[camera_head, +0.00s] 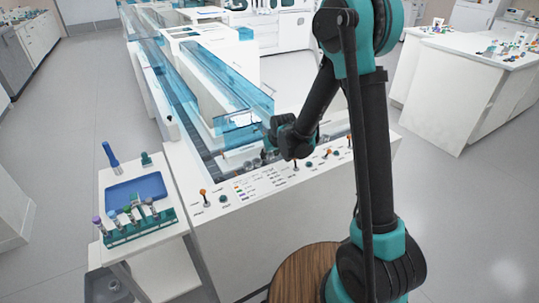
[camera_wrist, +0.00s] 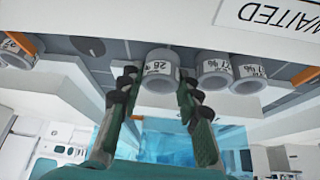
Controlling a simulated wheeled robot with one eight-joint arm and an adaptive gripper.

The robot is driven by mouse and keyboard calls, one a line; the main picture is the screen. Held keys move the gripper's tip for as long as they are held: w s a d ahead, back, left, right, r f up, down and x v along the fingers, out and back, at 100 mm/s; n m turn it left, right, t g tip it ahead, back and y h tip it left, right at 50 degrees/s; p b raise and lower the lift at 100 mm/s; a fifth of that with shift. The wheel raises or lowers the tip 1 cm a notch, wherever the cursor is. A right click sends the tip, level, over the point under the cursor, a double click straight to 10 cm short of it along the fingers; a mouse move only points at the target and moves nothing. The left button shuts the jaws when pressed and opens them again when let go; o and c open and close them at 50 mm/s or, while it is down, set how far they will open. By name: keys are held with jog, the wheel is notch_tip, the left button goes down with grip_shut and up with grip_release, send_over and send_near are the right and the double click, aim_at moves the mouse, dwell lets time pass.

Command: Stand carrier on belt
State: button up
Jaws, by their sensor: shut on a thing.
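My gripper (camera_wrist: 156,86) is shut on a grey-white cylindrical carrier (camera_wrist: 160,68) with a "28" label, one finger on each side, in the wrist view. In the head view my gripper (camera_head: 268,148) is low over the near end of the track, and the held carrier is hard to make out. The belt (camera_wrist: 85,62) shows as a dark grey strip in the wrist view. I cannot tell whether the held carrier touches it. Two similar carriers (camera_wrist: 215,75) (camera_wrist: 247,77) are beside it on the right, and another carrier (camera_wrist: 17,52) is at the far left.
A clear blue cover (camera_head: 220,85) runs along the track close to my gripper. A front panel (camera_head: 265,187) carries orange-topped levers and labels. A side table at left holds a blue tray (camera_head: 135,190) and a green tube rack (camera_head: 137,228). The floor at right is open.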

jog(key=shift+f, duration=0.45)
dwell(0.4)
jog(key=o, duration=0.9)
jog(key=shift+o, duration=0.2)
jog(key=v, duration=1.2)
dwell(0.4)
